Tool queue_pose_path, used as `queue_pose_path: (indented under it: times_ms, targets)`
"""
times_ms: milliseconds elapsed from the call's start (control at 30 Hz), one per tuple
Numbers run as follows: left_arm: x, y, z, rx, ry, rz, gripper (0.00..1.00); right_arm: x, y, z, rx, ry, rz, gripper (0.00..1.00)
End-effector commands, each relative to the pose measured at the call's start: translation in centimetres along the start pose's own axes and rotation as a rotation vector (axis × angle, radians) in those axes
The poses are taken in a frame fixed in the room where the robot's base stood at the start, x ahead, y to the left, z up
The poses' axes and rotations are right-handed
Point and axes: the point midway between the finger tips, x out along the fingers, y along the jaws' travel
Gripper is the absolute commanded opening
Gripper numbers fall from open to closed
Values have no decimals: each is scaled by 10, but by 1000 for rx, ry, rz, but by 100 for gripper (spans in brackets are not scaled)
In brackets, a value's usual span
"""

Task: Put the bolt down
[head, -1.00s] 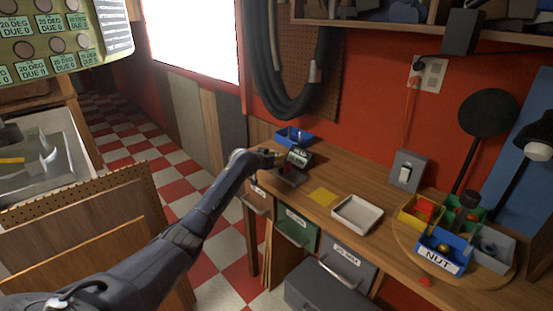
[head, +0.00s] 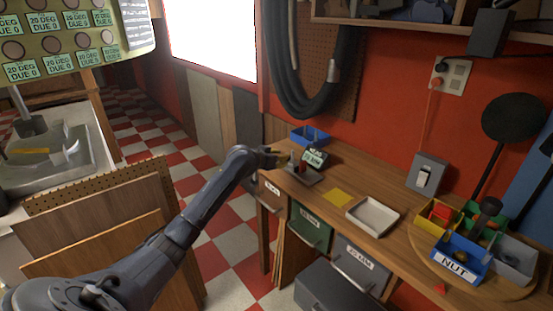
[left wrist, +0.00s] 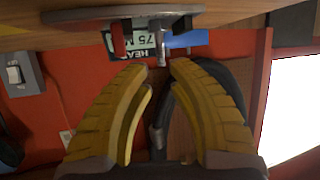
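My left gripper (left wrist: 157,67) has two yellow fingers, spread apart with nothing held between them. A thin grey metal piece, probably the bolt (left wrist: 161,48), stands on the grey plate of a small stand (left wrist: 85,15) just beyond the fingertips, apart from both. A red post (left wrist: 117,40) rises from the same plate. The wrist view is upside down, with the bench at the top. In the head view my left gripper (head: 281,160) is beside the stand (head: 305,178) at the bench's left end; the bolt is too small to tell there. My right gripper is not in view.
A dark labelled display (head: 316,159) and a blue bin (head: 309,136) stand behind the stand. A yellow square (head: 338,197) and a white tray (head: 373,216) lie to the right. Coloured bins, including a NUT bin (head: 457,258), sit on a round board farther right.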

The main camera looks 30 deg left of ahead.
Motion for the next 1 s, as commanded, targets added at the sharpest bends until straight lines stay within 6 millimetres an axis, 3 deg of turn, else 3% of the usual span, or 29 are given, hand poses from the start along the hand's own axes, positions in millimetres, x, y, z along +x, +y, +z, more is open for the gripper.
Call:
queue_pose_path:
  times_ms: [333,867,1000]
  targets:
    - [-26,0,0,1,-1,0,18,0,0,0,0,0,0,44]
    - [-28,0,0,1,-1,0,18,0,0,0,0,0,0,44]
    - [-27,11,18,27,-20,2,18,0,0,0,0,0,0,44]
